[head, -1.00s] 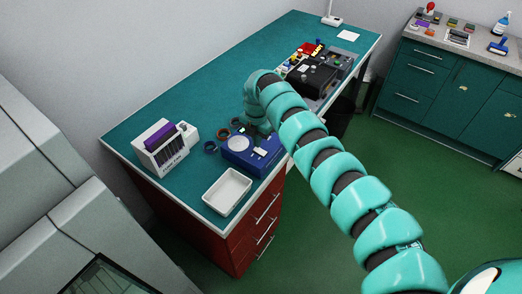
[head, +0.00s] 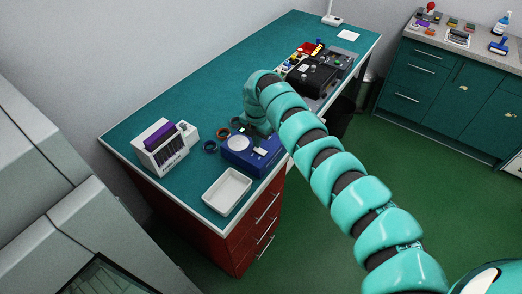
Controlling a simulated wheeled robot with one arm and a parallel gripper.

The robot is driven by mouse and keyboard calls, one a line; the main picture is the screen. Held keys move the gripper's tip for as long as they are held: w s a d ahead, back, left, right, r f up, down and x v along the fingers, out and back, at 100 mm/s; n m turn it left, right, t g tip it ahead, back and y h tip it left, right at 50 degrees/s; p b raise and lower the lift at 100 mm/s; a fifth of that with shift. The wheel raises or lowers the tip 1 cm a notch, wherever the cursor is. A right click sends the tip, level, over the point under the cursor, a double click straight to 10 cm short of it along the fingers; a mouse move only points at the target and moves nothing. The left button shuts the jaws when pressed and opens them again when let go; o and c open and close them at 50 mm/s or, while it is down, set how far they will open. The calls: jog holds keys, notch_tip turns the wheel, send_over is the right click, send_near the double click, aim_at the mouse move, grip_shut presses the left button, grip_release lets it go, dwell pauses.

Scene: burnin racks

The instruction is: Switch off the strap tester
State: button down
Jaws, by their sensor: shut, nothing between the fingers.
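The strap tester appears to be the blue box (head: 238,158) with a pale round plate on its top, near the front edge of the teal-topped bench. Small light and dark parts show on its top; which one is the switch, and how it is set, is too small to tell. My gripper (head: 259,133) is shut and empty, pointing down at the back right of the blue box. My own arm partly hides it, and I cannot tell whether it touches the box.
A white tray (head: 227,191) lies in front of the box. Dark and brown rings (head: 222,134) lie behind it. A white rack with a purple block (head: 160,148) stands to the left. A black device (head: 311,77) and coloured parts are farther back. The bench's back left is clear.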

jog(key=shift+f+b, duration=0.45)
jog(key=shift+f, duration=0.2)
dwell(0.4)
jog(key=shift+r+p, duration=0.45)
jog(key=shift+r, duration=3.1)
